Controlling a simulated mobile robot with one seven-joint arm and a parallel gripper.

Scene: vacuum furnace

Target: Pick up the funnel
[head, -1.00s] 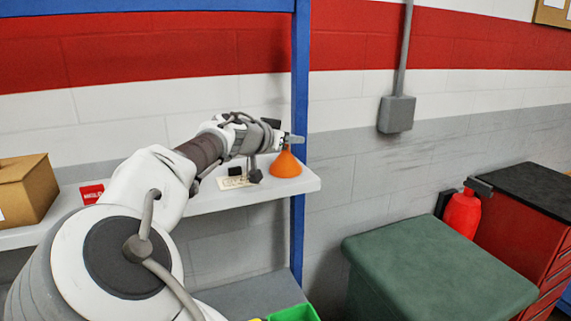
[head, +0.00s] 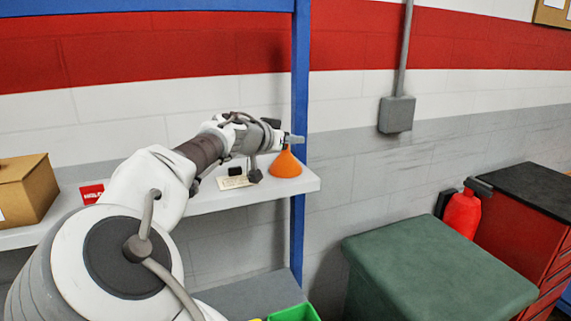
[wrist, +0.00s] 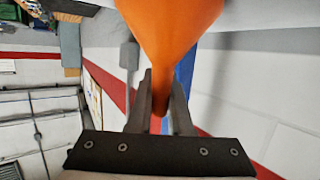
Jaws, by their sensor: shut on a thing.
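The orange funnel (head: 285,164) stands at the right end of the white shelf (head: 240,197), wide end down and spout up. My gripper (head: 290,139) is at the spout, at the top of the funnel. In the wrist view the funnel (wrist: 170,35) fills the top middle, and its narrow spout runs down between the two fingers of my gripper (wrist: 161,95). The fingers are shut on the spout. The funnel's base appears to rest on the shelf.
A blue post (head: 299,120) rises just right of the funnel. A paper tag (head: 235,182) and small dark objects lie left of it. A cardboard box (head: 25,190) sits at the far left. A green-topped stand (head: 435,265) and red bottle (head: 462,213) are at the right.

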